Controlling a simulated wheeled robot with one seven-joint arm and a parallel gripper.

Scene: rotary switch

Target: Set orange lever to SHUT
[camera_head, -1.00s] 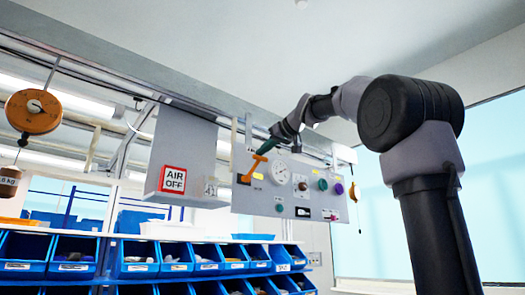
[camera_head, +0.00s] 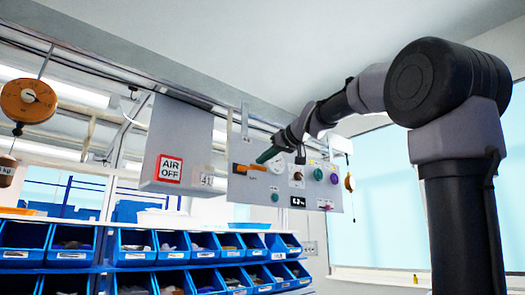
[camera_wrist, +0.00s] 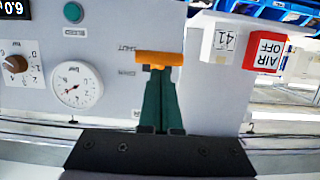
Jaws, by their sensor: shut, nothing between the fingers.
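The orange lever (camera_head: 250,167) is on the left part of the grey panel and lies about level in the head view. In the wrist view, which shows the panel upside down, the lever (camera_wrist: 160,58) lies crosswise. Its left end is near the SHUT label (camera_wrist: 128,48), between it and a second label (camera_wrist: 127,72), closer to SHUT. My gripper (camera_wrist: 158,72) has green fingers that are shut and empty. Their tips are at the lever's lower edge in the wrist view; I cannot tell if they touch. In the head view my gripper (camera_head: 265,156) is at the lever's right end.
The panel (camera_head: 240,195) also carries a dial gauge (camera_wrist: 77,86), a brown knob (camera_wrist: 17,63), a green button (camera_wrist: 73,12) and a purple one (camera_head: 334,179). A grey box with an AIR OFF sign (camera_head: 169,169) stands left. Blue bins (camera_head: 135,247) are below.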

